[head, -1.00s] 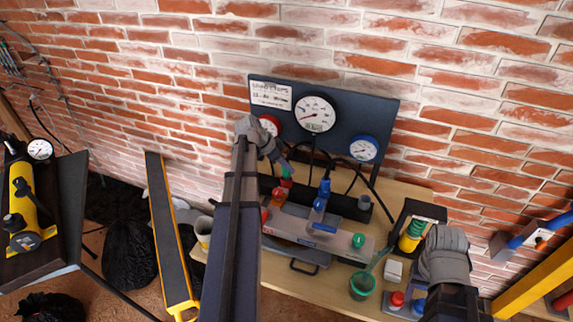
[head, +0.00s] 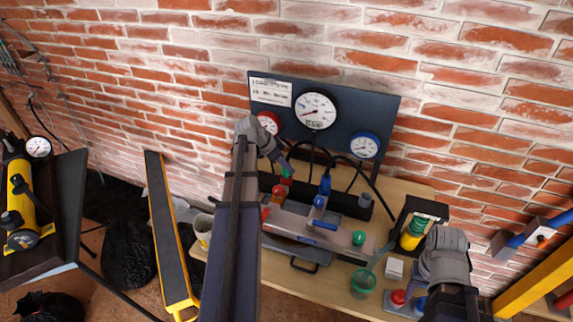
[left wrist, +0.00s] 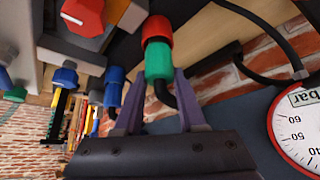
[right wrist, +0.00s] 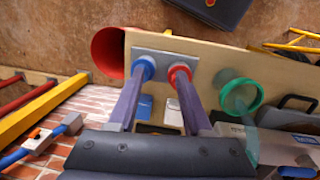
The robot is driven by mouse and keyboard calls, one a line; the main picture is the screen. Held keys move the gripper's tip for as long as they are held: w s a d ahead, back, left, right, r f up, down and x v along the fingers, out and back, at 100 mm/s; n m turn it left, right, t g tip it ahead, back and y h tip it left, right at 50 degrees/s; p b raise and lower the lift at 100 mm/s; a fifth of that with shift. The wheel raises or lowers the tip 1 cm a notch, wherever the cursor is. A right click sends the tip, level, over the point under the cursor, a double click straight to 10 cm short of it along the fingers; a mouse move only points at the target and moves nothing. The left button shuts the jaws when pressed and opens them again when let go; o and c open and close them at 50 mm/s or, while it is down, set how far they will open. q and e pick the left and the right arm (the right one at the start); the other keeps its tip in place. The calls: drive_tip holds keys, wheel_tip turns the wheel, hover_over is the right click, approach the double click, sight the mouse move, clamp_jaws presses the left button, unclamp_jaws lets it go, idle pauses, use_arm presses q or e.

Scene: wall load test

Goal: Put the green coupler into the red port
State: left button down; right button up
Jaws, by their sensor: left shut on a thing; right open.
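The green coupler (left wrist: 158,62) is between the fingers of my left gripper (left wrist: 160,85), with a black hose behind it. Its front end meets the red port (left wrist: 156,30) in line, with no gap visible; how deep it sits is hidden. In the head view the green coupler (head: 287,169) and the red port (head: 285,181) show small at the left of the bench unit, beside my left gripper (head: 284,160). My right gripper (right wrist: 163,85) is open and empty, its fingers in front of a blue cap (right wrist: 146,65) and a red cap (right wrist: 179,70).
A gauge panel (head: 365,105) stands behind the bench unit. A red valve handle (left wrist: 82,14) and a blue fitting (left wrist: 114,84) are near the port. A green cup (head: 363,282), a white block (head: 394,269) and a yellow-banded bottle (head: 412,236) stand on the wooden bench at the right.

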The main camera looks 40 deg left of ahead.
use_arm(q)
drive_tip(key=shift+f, duration=0.25)
idle(0.5)
unclamp_jaws()
idle(0.6)
drive_tip(key=shift+r, duration=0.1)
wheel_tip(320, 180, up, 8)
drive_tip(key=p, duration=0.8)
idle(0.3)
idle(0.3)
